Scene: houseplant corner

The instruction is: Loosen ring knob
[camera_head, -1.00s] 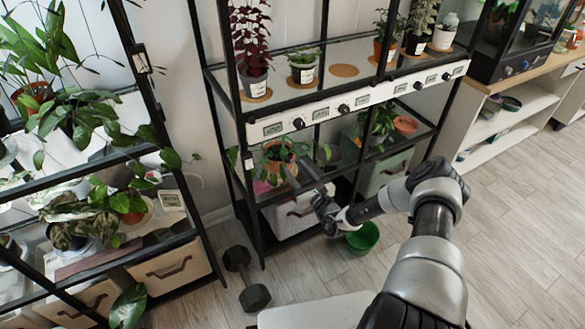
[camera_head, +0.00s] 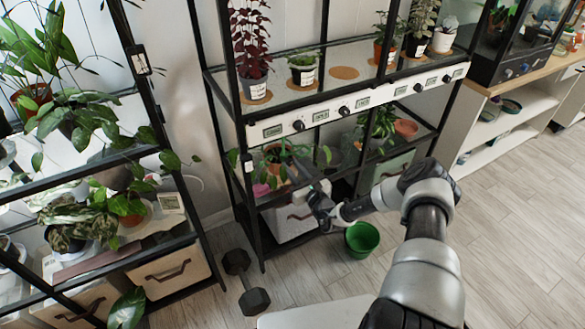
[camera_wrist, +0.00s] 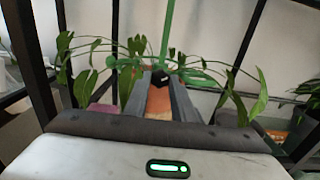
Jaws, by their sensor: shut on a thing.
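A small dark knob (camera_wrist: 163,76) sits at the foot of a green upright stake (camera_wrist: 168,35) in the wrist view. My gripper (camera_wrist: 162,80) is shut on this knob, with its two grey fingers on either side. A terracotta pot (camera_wrist: 160,103) shows between and below the fingers, and a trailing green plant spreads to both sides. In the head view, the potted plant (camera_head: 277,157) stands on the middle shelf of the black rack, with my gripper (camera_head: 299,164) reaching in from the front right. The knob is too small to make out there, and its ring is hard to tell.
Labelled black control knobs (camera_head: 344,111) line the white strip above. A green bucket (camera_head: 362,241) stands on the floor below my wrist, and a dumbbell (camera_head: 246,282) lies left of it. Black rack posts (camera_head: 240,190) stand close left. Floor at the right is clear.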

